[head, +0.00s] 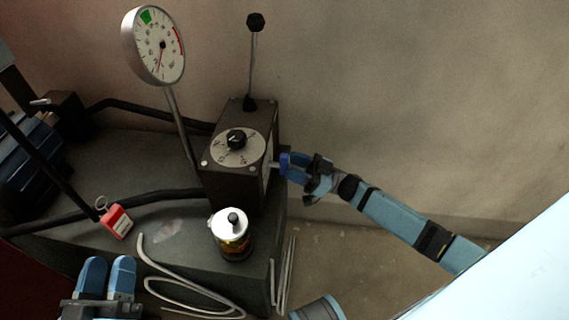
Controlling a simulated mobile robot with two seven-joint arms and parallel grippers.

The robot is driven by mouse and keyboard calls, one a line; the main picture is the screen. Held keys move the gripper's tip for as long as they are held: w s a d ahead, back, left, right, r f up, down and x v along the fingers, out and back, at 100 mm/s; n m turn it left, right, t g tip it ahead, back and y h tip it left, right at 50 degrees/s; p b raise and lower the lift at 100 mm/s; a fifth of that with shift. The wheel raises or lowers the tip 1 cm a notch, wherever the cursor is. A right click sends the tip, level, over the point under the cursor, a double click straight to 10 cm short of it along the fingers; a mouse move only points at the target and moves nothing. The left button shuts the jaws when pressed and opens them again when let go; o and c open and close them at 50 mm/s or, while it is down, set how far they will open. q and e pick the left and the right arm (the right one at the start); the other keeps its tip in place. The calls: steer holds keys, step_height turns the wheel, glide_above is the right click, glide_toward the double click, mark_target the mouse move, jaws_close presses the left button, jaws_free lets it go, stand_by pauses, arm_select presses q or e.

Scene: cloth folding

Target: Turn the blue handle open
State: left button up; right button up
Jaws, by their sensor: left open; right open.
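The blue handle (284,162) sticks out from the right side of a dark control box (232,178). My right gripper (293,168) is at the handle, its fingers around or beside it; the small overlap hides whether they touch. The gripper is open. My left gripper (108,268) is open and empty at the bottom left, its two blue fingers pointing up the picture, well away from the handle.
The box bears a dial knob (236,139) and an upright lever (254,60). Free floor shows at the right.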

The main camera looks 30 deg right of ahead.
mark_target(277, 163)
steer(key=x, duration=0.2)
steer(key=shift+w+a+r, duration=0.1)
steer(key=shift+w+a, duration=0.15)
arm_select(q)
steer(key=shift+d+r, duration=0.15)
steer(key=shift+r, duration=0.05)
arm_select(e)
steer(key=shift+a, duration=0.1)
steer(key=shift+c, duration=0.3)
jaws_close()
